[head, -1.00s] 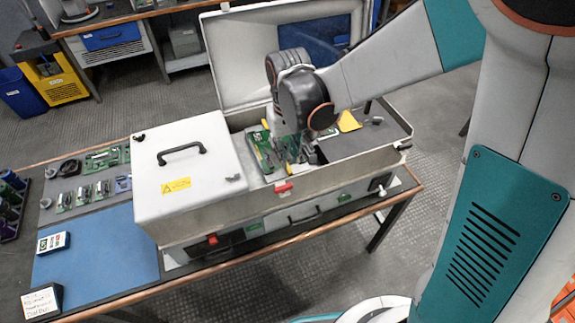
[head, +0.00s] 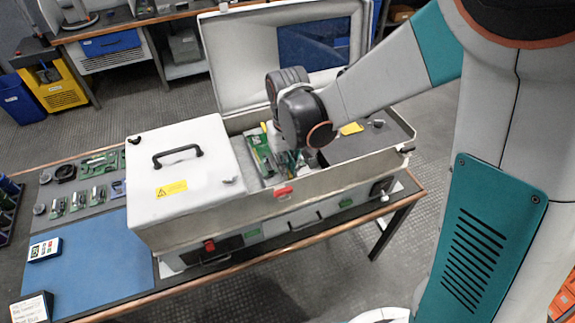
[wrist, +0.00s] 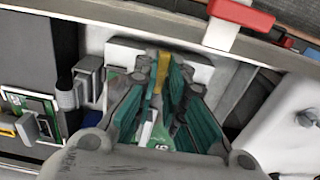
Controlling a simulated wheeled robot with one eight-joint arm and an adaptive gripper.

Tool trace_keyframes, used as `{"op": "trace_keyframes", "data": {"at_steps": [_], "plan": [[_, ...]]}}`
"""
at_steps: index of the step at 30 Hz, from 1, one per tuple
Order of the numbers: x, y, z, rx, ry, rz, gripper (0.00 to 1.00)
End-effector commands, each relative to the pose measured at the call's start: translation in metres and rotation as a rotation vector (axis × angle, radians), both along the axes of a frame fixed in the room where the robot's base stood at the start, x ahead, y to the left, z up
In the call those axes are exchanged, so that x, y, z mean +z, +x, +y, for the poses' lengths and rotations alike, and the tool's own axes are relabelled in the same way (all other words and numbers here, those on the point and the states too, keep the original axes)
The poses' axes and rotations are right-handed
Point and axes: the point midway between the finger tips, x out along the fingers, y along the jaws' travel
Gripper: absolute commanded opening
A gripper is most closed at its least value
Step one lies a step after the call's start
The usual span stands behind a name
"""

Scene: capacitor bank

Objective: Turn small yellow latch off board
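My gripper (head: 291,160) reaches down into the open case, over the green circuit board (head: 262,152). In the wrist view its two teal-and-grey fingers (wrist: 163,72) are close together near the case's front wall. The small yellow latch (wrist: 162,68) stands as a narrow strip between the fingertips, and they appear closed on it. A white piece lies behind the latch. In the head view my wrist hides the latch.
The case (head: 340,180) has a raised lid (head: 240,60) behind. A white cover (head: 185,165) with a black handle is at left. A red clasp (head: 283,191) sits on the front rim, close to my fingers in the wrist view. A yellow piece (head: 351,128) lies at right.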

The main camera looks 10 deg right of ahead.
Motion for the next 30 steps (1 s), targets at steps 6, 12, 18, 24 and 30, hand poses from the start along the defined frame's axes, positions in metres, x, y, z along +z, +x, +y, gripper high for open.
{"op": "trace_keyframes", "data": {"at_steps": [6, 12, 18, 24, 30], "plan": [[-0.0001, 0.0, 0.0001, 0.021, 0.0, 0.0, 0.0], [-0.0003, 0.0001, 0.0001, 0.106, 0.0, 0.0, 0.0], [-0.0005, 0.0, 0.0001, 0.261, 0.0, 0.0, 0.0], [-0.0006, -0.0002, -0.0001, 0.451, 0.0, 0.0, 0.0], [-0.0005, -0.0001, 0.0, 0.641, 0.0, 0.0, 0.0]]}}
